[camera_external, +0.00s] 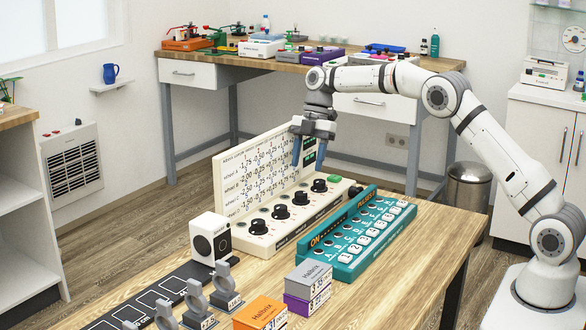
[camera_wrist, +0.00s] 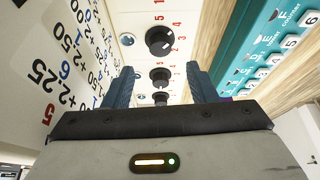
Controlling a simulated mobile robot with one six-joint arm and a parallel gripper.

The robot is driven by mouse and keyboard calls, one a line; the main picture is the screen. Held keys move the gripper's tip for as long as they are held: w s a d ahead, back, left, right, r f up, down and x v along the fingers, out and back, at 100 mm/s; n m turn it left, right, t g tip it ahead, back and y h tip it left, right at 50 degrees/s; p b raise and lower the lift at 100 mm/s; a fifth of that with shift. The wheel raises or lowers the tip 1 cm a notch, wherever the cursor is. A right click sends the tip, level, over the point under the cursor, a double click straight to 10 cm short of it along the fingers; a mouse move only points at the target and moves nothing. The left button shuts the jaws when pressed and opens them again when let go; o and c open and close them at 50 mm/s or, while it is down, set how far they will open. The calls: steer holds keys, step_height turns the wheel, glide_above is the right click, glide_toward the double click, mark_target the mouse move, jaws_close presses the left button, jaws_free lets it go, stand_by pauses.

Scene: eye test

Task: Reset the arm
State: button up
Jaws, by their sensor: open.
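My gripper (camera_external: 309,150) hangs from my white arm, pointing down over the cream dial panel (camera_external: 262,243) on the wooden table. Its two blue fingers are apart with nothing between them. In the wrist view my gripper (camera_wrist: 160,88) is also open, with black knobs (camera_wrist: 160,42) of the panel showing beyond and between the fingers. The panel has an upright back board (camera_external: 232,172) printed with rows of numbers, and a row of black knobs along its base. The fingertips are near the board's right end; I cannot tell whether they touch it.
A teal button console (camera_external: 345,262) lies right of the panel. A white speaker-like box (camera_external: 210,238), grey lens stands (camera_external: 195,298) on a black strip, and orange (camera_external: 262,314) and grey-purple boxes (camera_external: 308,280) stand nearer. A back bench (camera_external: 250,60) holds equipment. The table's right side is bare.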

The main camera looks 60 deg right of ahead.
steer(key=s+a+r+m+t+h+p, duration=0.1)
steer(key=s+a+r+m+p, duration=0.1)
steer(key=s+r+m, duration=0.6)
steer(key=s+a+r+m+h+p, duration=0.25)
steer(key=s+r, duration=0.35)
steer(key=s, duration=0.6)
steer(key=s+f+m+t+p, duration=0.2)
steer(key=s+m, duration=0.6)
steer(key=s, duration=1.5)
steer(key=shift+f+h+p, duration=0.35)
steer(key=shift+h+p, duration=0.1)
steer(key=shift+p, duration=0.55)
